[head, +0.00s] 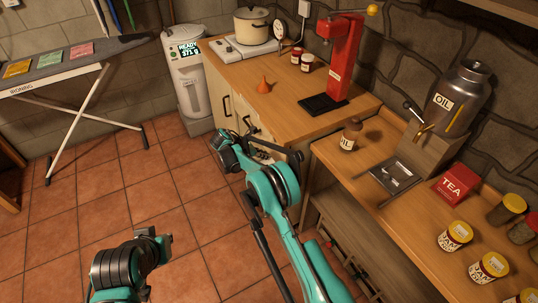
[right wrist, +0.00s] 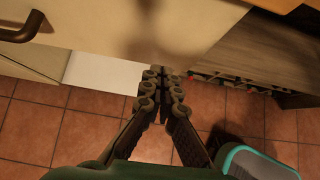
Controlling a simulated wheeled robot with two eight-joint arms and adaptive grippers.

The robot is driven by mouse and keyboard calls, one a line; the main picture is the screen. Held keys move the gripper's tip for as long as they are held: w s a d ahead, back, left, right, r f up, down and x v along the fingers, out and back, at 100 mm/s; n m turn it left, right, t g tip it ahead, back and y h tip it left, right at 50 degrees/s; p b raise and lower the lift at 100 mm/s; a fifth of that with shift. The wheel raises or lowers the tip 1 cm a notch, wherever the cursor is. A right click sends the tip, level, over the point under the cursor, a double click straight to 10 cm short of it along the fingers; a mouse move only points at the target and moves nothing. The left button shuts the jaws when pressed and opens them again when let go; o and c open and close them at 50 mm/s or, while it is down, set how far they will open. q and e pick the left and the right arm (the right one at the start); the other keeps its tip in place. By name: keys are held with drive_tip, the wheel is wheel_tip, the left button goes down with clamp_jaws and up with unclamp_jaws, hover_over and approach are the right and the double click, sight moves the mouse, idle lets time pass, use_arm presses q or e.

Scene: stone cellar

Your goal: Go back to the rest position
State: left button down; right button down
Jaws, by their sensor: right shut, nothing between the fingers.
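My right arm reaches up from the bottom of the head view and bends beside the wooden counter (head: 285,112). My right gripper (head: 270,154) is low in front of the cabinet, partly hidden by my own arm. In the right wrist view the right gripper (right wrist: 162,76) is shut and empty, its fingertips together in front of the pale cabinet front (right wrist: 130,25). My left arm shows at the bottom left of the head view, bent over the tiled floor. No left gripper fingers can be made out there.
The tiled floor (head: 95,205) at left is clear up to the ironing board (head: 70,66).

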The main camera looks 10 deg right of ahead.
drive_tip(key=p+v, duration=0.3)
drive_tip(key=v, duration=0.6)
drive_tip(key=s+d+r+m+t+y, duration=0.1)
drive_tip(key=s+d+r+m+y, duration=0.2)
drive_tip(key=s+r, duration=0.55)
drive_tip(key=s+d+r+m+y, duration=0.2)
drive_tip(key=s+d+r+m, duration=0.3)
drive_tip(key=r, duration=0.6)
drive_tip(key=s+f+m+t+y, duration=0.1)
drive_tip(key=s+m+t+y, duration=0.2)
drive_tip(key=s+m, duration=1)
drive_tip(key=s, duration=1.2)
drive_tip(key=shift+s+d+f+y+p, duration=0.15)
drive_tip(key=shift+s+d+y+p, duration=0.1)
drive_tip(key=shift+y+p, duration=0.05)
